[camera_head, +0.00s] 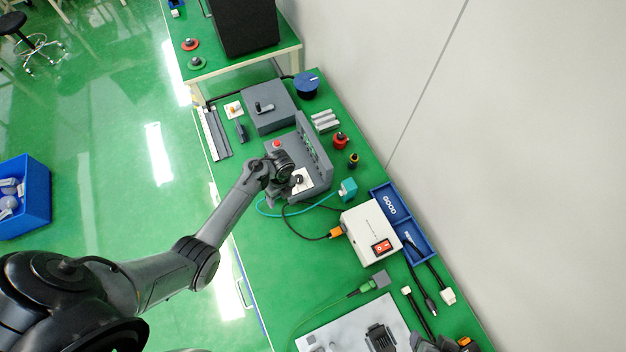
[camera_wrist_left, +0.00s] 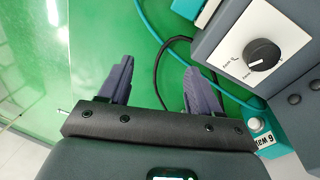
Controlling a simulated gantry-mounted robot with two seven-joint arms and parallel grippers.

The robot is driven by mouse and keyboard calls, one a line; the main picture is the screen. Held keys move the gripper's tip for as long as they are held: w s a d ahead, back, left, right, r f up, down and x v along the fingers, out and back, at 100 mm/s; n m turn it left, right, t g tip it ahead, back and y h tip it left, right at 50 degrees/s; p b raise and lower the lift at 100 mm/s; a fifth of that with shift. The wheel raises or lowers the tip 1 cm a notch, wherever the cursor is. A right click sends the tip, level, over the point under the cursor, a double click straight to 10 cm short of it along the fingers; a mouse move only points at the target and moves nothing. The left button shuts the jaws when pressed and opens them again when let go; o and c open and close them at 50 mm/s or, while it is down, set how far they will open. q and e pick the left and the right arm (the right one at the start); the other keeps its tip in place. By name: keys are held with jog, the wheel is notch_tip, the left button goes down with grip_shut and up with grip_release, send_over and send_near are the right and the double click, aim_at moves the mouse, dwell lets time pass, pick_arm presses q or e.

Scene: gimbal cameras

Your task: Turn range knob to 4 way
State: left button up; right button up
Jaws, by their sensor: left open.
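The range knob (camera_head: 298,180) is a round black dial on a white plate, on the grey control box (camera_head: 319,176). In the left wrist view the range knob (camera_wrist_left: 263,53) shows at the upper right. Its white pointer line slants toward the lower left of the picture. The small print around it is too blurred to read surely. My left gripper (camera_head: 277,192) is beside the box; its fingers partly blend with the wrist. In the left wrist view my left gripper (camera_wrist_left: 157,75) is open and empty, its fingers apart and left of the knob, not touching it.
A red button (camera_head: 277,143) sits on the control box. A teal block (camera_head: 348,188) and cables lie close by. A white box with a red switch (camera_head: 382,247) and blue trays (camera_head: 421,239) stand farther right.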

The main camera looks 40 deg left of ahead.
pick_arm(q)
notch_tip(320, 180, up, 7)
jog(key=t, duration=0.2)
send_over(299, 178)
notch_tip(299, 178, down, 11)
jog(key=b, duration=0.3)
jog(key=shift+a+r, duration=0.1)
jog(key=shift+r, duration=0.1)
jog(key=shift+c, duration=0.4)
jog(key=c, duration=1)
